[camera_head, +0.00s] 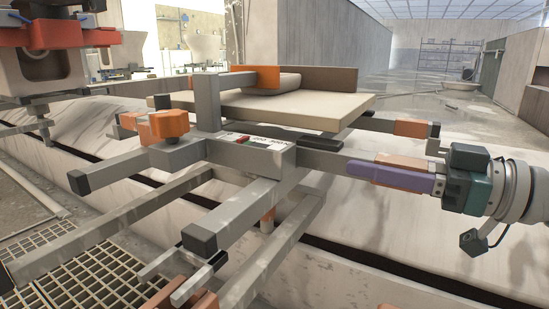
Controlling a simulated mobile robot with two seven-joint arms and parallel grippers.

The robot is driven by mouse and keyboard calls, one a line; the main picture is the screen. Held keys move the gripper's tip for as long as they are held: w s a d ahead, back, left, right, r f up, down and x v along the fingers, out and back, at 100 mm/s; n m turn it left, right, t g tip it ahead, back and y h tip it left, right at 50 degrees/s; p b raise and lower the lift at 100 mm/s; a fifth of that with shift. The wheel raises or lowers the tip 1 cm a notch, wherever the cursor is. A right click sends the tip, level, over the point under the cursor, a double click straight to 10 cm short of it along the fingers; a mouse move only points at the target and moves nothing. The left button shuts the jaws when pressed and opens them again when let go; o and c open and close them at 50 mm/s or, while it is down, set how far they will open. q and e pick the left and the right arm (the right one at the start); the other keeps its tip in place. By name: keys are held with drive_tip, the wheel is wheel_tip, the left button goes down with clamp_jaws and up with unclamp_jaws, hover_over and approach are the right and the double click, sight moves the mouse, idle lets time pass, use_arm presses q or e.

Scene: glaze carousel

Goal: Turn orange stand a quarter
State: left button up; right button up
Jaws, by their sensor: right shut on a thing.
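The orange stand is a grey-barred frame (243,151) with an orange block (163,124) on its left side and a pale board (290,106) on top. Grey arms with dark end caps reach out from it. One arm points right and carries an orange sleeve (408,161). My right gripper (370,168), with a teal and dark body, comes in from the right. It is shut on this sleeved arm, with a purple finger along the near side. The far finger is hidden. My left gripper is not in view.
Another arm with an orange sleeve (415,128) reaches right behind the gripped one. A machine with a red-orange band (40,33) stands at the upper left. A metal grate (85,275) lies at the lower left. Pale marbled slabs (385,225) lie under the arms.

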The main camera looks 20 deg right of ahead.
clamp_jaws()
idle(0.8)
drive_tip(key=shift+a, duration=0.1)
